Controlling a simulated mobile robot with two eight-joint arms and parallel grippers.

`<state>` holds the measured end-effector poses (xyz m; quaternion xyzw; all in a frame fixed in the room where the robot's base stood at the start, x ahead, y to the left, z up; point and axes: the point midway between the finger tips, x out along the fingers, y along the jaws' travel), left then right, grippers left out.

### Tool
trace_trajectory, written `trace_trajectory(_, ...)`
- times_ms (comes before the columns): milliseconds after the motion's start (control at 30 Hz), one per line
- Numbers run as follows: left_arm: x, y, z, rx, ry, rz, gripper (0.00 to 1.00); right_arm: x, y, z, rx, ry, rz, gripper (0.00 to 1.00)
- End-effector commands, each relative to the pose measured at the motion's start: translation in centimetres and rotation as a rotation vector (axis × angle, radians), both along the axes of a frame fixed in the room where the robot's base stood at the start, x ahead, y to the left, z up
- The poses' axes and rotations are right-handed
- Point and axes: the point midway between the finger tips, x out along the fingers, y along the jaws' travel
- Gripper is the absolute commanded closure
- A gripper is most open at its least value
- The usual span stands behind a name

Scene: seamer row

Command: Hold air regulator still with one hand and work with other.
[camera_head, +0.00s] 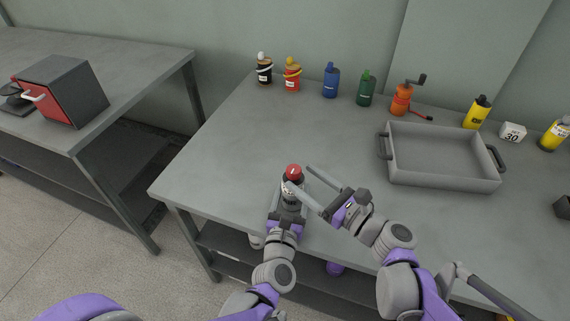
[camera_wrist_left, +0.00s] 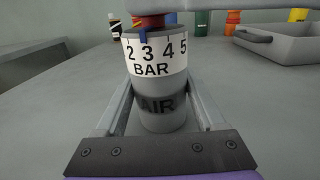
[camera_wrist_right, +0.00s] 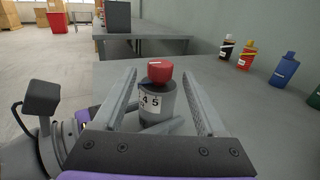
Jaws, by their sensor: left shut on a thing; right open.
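The air regulator is a grey cylinder with a red knob (camera_head: 293,171) on top, upright near the front edge of the table. In the left wrist view its body (camera_wrist_left: 160,112) reads AIR, under a white scale band marked 2 3 4 5 BAR. My left gripper (camera_head: 289,204) is shut on the regulator's lower body, one finger on each side. My right gripper (camera_head: 297,178) is open, its fingers reaching toward the knob from the right. In the right wrist view the red knob (camera_wrist_right: 160,71) shows between the two fingers, with a visible gap on each side.
A grey tray (camera_head: 440,184) with dark handles stands on the table (camera_head: 230,150) at right. Several bottles, including a blue one (camera_head: 330,82), and an orange grinder (camera_head: 402,100) line the back. A red-fronted box (camera_head: 62,92) sits on the left table. The table left of the regulator is clear.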

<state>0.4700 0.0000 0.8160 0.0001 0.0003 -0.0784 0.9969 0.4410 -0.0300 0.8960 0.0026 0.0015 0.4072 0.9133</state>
Motion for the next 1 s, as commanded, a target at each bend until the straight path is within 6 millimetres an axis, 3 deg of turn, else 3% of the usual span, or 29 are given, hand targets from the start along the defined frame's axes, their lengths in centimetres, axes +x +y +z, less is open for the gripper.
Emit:
trace_trajectory(100,0.0,0.0,0.0,0.0,0.0,0.0,0.93,1.6,2.0,0.0,0.001,-0.001,0.004,0.26)
trace_trajectory(333,0.0,0.0,0.0,0.0,0.0,0.0,0.93,4.0,4.4,0.0,0.001,0.0,0.001,0.26)
trace_trajectory(767,0.0,0.0,0.0,0.0,0.0,0.0,0.93,4.7,5.1,0.0,0.0,-0.001,-0.002,0.26)
trace_trajectory(1000,0.0,0.0,0.0,0.0,0.0,0.0,0.93,4.7,5.1,0.0,0.0,-0.001,-0.002,0.67)
